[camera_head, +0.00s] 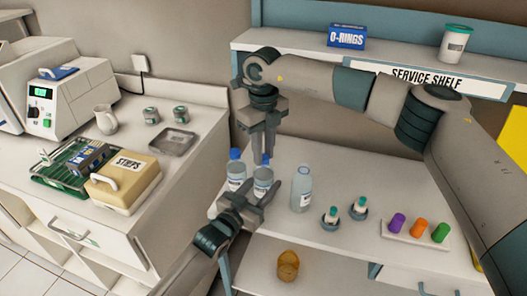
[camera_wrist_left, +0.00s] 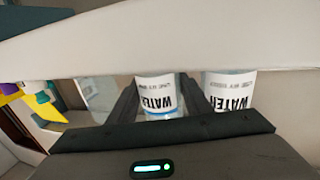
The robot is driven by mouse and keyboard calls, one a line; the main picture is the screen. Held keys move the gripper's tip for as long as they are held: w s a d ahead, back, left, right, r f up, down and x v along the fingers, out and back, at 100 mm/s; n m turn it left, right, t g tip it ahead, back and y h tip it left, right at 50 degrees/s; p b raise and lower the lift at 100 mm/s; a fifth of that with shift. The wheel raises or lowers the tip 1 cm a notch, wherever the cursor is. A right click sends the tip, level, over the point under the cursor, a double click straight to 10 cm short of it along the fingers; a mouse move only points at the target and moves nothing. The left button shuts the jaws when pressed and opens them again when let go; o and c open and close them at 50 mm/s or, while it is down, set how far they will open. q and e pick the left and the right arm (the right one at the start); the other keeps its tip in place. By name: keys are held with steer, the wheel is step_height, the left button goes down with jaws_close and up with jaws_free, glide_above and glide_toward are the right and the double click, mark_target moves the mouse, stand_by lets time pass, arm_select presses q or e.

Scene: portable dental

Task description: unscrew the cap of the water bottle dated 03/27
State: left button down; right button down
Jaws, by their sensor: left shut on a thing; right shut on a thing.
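Three water bottles stand in a row on the service table. The middle bottle (camera_head: 262,182) is between the fingers of my left gripper (camera_head: 252,200), which is shut on its body. In the left wrist view my left gripper (camera_wrist_left: 160,105) has a finger on each side of this bottle (camera_wrist_left: 157,95), whose label reads WATER, upside down. My right gripper (camera_head: 265,160) points straight down from above and is shut on the middle bottle's blue cap, mostly hidden by the fingers. The blue-capped left bottle (camera_head: 236,178) and the right bottle (camera_head: 301,190) stand apart. The dates are too small to read.
Two small vials (camera_head: 330,215) in dark holders and a rack (camera_head: 415,233) of coloured tubes stand right of the bottles. An amber cup (camera_head: 288,266) is on the lower shelf. The service shelf (camera_head: 400,75) is behind my right arm.

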steer(key=n, duration=0.7)
steer(key=shift+n, duration=0.3)
steer(key=n, duration=1.4)
steer(key=shift+n, duration=0.3)
steer(key=n, duration=0.6)
steer(key=shift+n, duration=0.3)
steer(key=shift+r, duration=0.25)
steer(key=shift+r, duration=0.7)
steer(key=shift+r, duration=0.25)
